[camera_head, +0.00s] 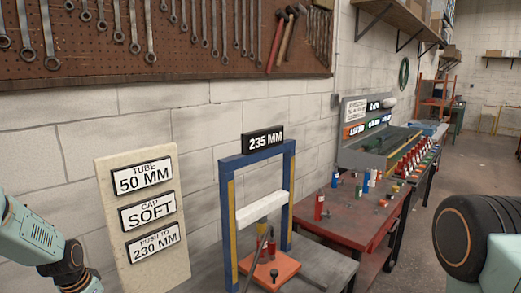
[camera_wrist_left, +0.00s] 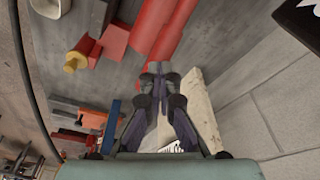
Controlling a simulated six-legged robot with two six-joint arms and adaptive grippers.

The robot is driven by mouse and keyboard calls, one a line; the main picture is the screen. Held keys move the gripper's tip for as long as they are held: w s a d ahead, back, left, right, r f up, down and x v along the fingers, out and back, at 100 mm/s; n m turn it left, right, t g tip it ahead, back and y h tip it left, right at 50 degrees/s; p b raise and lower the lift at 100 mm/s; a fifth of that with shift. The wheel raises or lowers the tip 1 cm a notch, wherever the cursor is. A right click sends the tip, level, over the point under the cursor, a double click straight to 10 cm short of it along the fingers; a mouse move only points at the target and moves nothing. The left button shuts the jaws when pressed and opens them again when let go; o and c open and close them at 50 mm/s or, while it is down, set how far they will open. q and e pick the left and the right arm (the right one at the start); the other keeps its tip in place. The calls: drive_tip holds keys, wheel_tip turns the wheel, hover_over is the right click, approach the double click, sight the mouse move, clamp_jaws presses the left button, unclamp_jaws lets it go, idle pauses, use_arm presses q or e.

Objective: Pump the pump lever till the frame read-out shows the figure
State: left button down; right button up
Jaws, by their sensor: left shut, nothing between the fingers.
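The blue press frame (camera_head: 230,225) stands upright on the bench against the wall. Its read-out (camera_head: 264,140) shows 235 MM. A white crossbar (camera_head: 262,209) spans the frame above an orange base (camera_head: 270,270). A thin dark rod, apparently the pump lever (camera_head: 257,258), rises at the base, tilted. A cream board (camera_head: 105,195) reads TUBE 50 MM, CAP SOFT, PUSH TO 230 MM. My left gripper (camera_wrist_left: 160,75) is shut and empty in the left wrist view; in the head view only its arm and wrist show, left of the board. My right gripper is not visible.
A red bench (camera_head: 350,220) with several small bottles and parts stands right of the frame. Behind it is a grey rack (camera_head: 375,155). A tool board (camera_head: 170,45) hangs above. In the left wrist view, red cylinders (camera_wrist_left: 160,28) lie beyond the fingers.

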use_arm(q)
drive_tip(key=shift+f, duration=0.15)
idle(0.6)
drive_tip(key=p+v, duration=0.2)
drive_tip(key=v, duration=0.1)
drive_tip(key=shift+w+p, duration=0.35)
drive_tip(key=shift+w+p+v, duration=0.25)
drive_tip(key=shift+p+v, duration=0.4)
drive_tip(key=shift+v, duration=0.5)
drive_tip(key=shift+d, duration=0.1)
drive_tip(key=shift+s+f, duration=0.1)
